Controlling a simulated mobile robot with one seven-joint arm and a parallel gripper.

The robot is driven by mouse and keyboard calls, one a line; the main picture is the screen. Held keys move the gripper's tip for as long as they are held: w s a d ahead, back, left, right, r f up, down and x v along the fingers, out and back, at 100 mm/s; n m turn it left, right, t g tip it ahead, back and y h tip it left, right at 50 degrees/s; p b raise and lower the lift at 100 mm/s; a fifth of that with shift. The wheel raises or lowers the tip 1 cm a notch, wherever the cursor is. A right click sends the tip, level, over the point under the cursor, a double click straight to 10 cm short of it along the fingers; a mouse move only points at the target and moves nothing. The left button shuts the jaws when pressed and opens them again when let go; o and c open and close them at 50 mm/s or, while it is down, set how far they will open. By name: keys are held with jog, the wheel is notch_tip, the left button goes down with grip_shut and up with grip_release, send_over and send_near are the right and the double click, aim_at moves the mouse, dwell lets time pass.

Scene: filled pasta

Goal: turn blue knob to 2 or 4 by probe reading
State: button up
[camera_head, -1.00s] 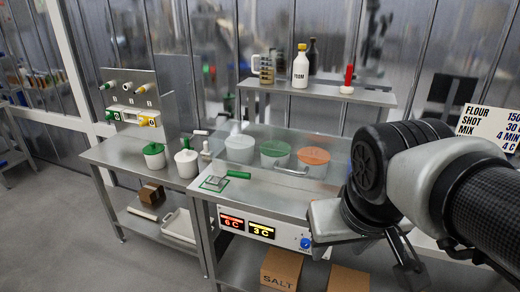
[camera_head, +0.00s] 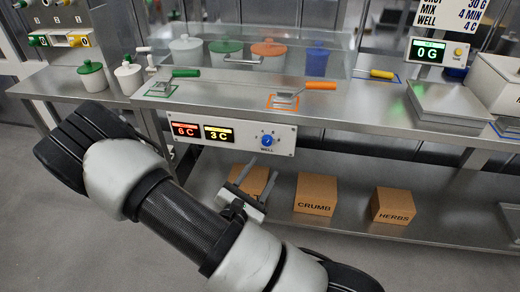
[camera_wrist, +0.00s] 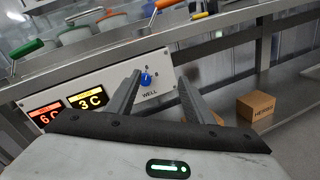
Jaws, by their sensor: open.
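The blue knob (camera_head: 267,142) is on the white control panel (camera_head: 284,148), above the word WELL, with small marks around it that are too small to read. Left of it, a red display (camera_head: 186,129) reads 6 C and a yellow display (camera_head: 218,133) reads 3 C. My gripper (camera_head: 255,178) is open and empty, below and a little left of the knob in the head view. In the wrist view the blue knob (camera_wrist: 146,79) shows between the two open fingers (camera_wrist: 158,83), beyond their tips, and looks untouched.
The counter edge (camera_head: 340,125) runs above the panel. Boxes marked CRUMB (camera_head: 315,194) and HERBS (camera_head: 391,205) stand on the lower shelf; another box is partly behind my gripper. Green-handled (camera_head: 186,73) and orange-handled (camera_head: 320,86) tools lie on the counter. A scale (camera_head: 430,52) reads 0 G.

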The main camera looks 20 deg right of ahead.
notch_tip(320, 180, down, 4)
jog(key=w+a+n+t+y, duration=0.1)
jog(key=a+n+t+y, duration=0.1)
jog(key=n+y, duration=0.1)
jog(key=b, duration=0.3)
send_near(266, 143)
jog(key=x, duration=0.8)
jog(key=shift+w+d, duration=0.15)
jog(key=shift+d, duration=0.05)
jog(key=shift+r, duration=0.1)
jog(key=c, duration=1)
